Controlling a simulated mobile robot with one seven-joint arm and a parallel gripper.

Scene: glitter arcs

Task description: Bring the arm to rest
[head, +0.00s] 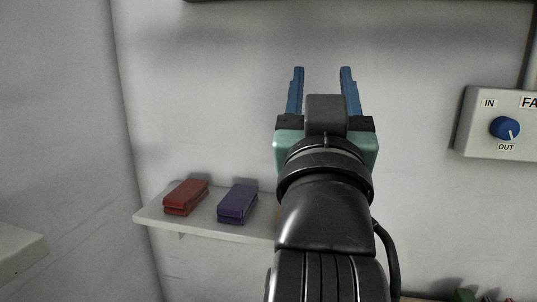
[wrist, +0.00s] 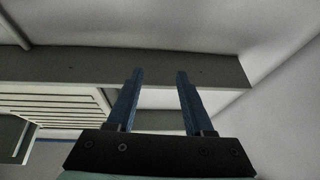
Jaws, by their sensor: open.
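My gripper (head: 322,88) is raised in front of the pale wall, its two blue fingers pointing up and spread apart with nothing between them. My black arm rises from the bottom of the head view and hides part of the shelf behind it. In the wrist view my gripper (wrist: 157,75) is also open and empty. Beyond its fingers there is a grey beam (wrist: 60,66).
A white wall shelf (head: 155,211) holds a red object (head: 186,197) and a purple object (head: 237,203). A control box (head: 490,140) with a blue knob (head: 505,128) is on the wall at right. A slatted panel (wrist: 50,105) shows in the wrist view.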

